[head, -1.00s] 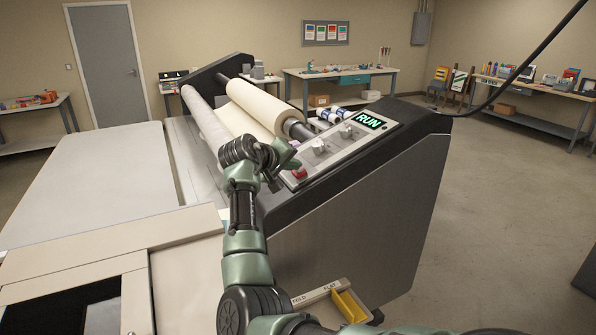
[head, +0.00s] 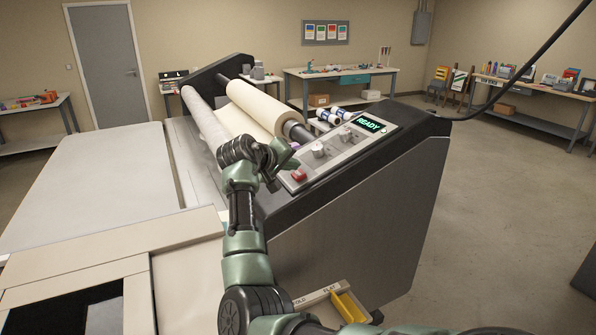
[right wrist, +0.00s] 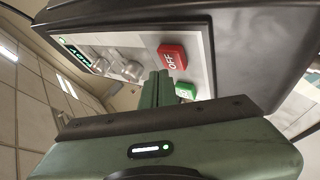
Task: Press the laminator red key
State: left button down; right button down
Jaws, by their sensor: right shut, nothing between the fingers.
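The laminator's red key (head: 299,175) is at the near left end of the sloping control panel (head: 330,153). In the right wrist view the red key (right wrist: 172,57) reads OFF, with a green key (right wrist: 186,91) beside it, partly hidden. My right gripper (head: 285,163) is shut and empty at the panel's left edge, close to the red key. In the right wrist view its fingertips (right wrist: 157,77) appear just beside the red key; I cannot tell whether they touch. The panel display (head: 369,124) reads READY. My left gripper is not in view.
A large cream roll (head: 258,108) lies behind my gripper. A wide pale table (head: 90,180) extends left of the laminator. A yellow piece (head: 348,306) sits at the front.

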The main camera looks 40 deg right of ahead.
dwell(0.3)
jog(key=shift+w+a+r+p, duration=0.1)
jog(key=shift+a+r+p, duration=0.15)
jog(key=shift+r, duration=0.4)
jog(key=shift+w+a+r+p, duration=0.1)
jog(key=shift+a+r+p, duration=0.1)
jog(key=shift+r, duration=0.45)
jog(key=shift+w+a+r, duration=0.1)
jog(key=shift+a+r, duration=0.15)
jog(key=shift+r, duration=0.3)
jog(key=shift+a+r, duration=0.2)
jog(key=shift+r, duration=0.3)
jog(key=shift+f, duration=0.1)
